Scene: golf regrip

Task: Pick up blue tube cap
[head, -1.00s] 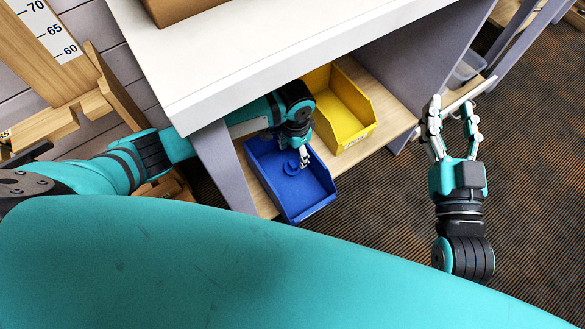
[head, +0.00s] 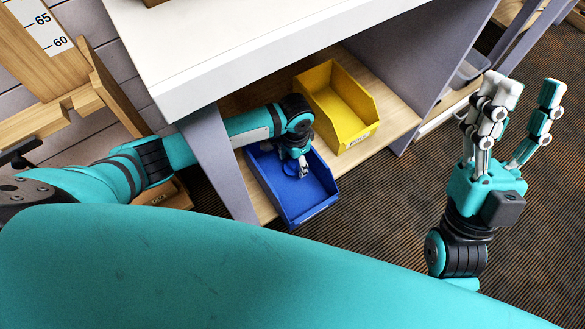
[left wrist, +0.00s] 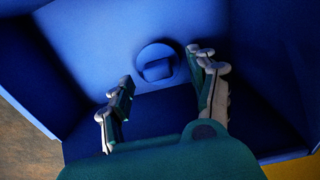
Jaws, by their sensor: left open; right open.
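The blue tube cap (left wrist: 157,66) lies inside the blue bin (head: 318,200). In the left wrist view it is a round blue disc with a raised block, just beyond my fingertips. In the head view it (head: 290,168) is mostly hidden by my left gripper. My left gripper (head: 303,173) reaches down into the bin; in the left wrist view it (left wrist: 162,72) is open, its fingers to either side of the cap's near side, with nothing between them. I cannot tell whether a finger touches the cap. My right gripper (head: 528,88) is open and empty over the floor at the right.
The blue bin (left wrist: 90,60) walls surround my left gripper. A yellow bin (head: 345,110) stands beside it on the wooden shelf (head: 392,100), under a white tabletop (head: 240,45). A grey side panel (head: 222,165) stands close to my left arm.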

